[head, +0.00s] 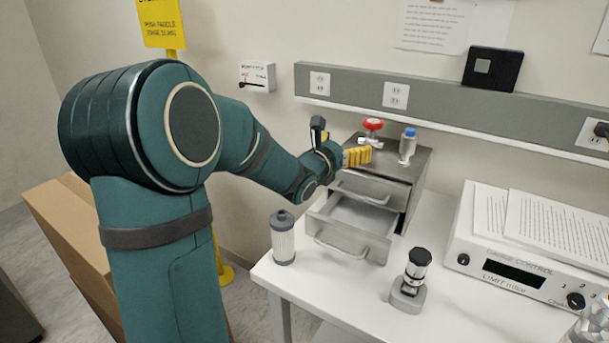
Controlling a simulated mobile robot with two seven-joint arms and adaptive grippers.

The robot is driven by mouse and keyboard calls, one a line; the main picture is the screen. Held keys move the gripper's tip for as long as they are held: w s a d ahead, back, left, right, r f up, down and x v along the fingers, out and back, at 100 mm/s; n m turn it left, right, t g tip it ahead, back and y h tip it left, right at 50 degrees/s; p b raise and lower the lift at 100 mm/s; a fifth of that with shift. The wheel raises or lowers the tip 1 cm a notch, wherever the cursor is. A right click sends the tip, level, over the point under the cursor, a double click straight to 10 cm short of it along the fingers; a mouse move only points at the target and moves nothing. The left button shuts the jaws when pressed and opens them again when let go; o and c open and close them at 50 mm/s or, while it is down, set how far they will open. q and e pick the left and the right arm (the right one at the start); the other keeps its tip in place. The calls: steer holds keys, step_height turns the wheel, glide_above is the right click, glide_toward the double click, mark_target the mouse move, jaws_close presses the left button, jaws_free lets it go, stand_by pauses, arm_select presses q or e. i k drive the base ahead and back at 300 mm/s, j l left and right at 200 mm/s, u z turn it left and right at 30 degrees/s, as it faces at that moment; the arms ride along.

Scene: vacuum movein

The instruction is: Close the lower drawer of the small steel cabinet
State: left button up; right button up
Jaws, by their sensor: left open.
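The small steel cabinet (413,160) stands on the white table against the wall. Its lower drawer (351,238) is pulled out toward the front left, and its empty-looking inside shows. A bar handle (340,250) runs across the drawer's front. My right gripper is not in view.
A red-handled valve (373,125) and a blue-capped part (408,145) stand on the cabinet. A grey cylinder (283,240) stands left of the open drawer, a black-and-silver device (411,280) to its front right. A control box (530,250) is at right.

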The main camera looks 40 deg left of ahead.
mark_target(356, 221)
steer(key=k+l, duration=0.1)
steer(key=k, duration=0.4)
steer(key=k+l, duration=0.1)
steer(key=k, duration=0.4)
